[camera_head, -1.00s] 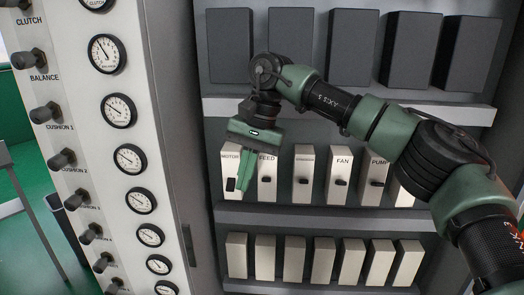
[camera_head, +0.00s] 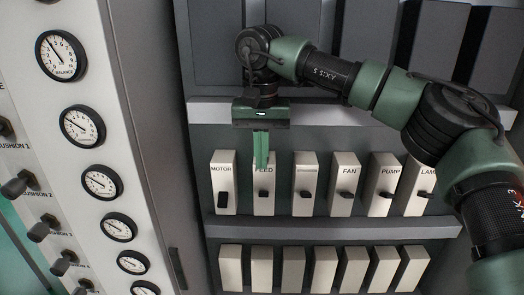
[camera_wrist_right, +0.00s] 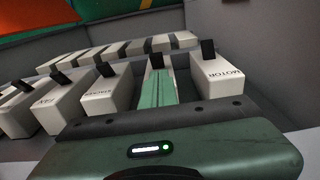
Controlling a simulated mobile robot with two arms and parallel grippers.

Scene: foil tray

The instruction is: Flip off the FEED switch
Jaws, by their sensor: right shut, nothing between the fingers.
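The FEED switch (camera_head: 264,204) is a pale block with a dark lever, second from the left in the labelled row. Its label is partly covered by my right gripper (camera_head: 261,167). That gripper is shut and empty, its green fingers pointing down in front of the upper part of the FEED block. In the right wrist view the shut fingers (camera_wrist_right: 157,92) lie in line with the FEED lever (camera_wrist_right: 156,61), whose dark tip shows just beyond them. I cannot tell whether they touch. My left gripper is out of view.
The MOTOR switch (camera_head: 223,179) stands close on the left. An unclear-labelled switch (camera_head: 306,180), then FAN (camera_head: 345,180) and PUMP (camera_head: 383,180), stand to the right. A ledge (camera_head: 330,229) runs below, above unlabelled pale blocks (camera_head: 293,267). A gauge panel (camera_head: 130,150) stands at left.

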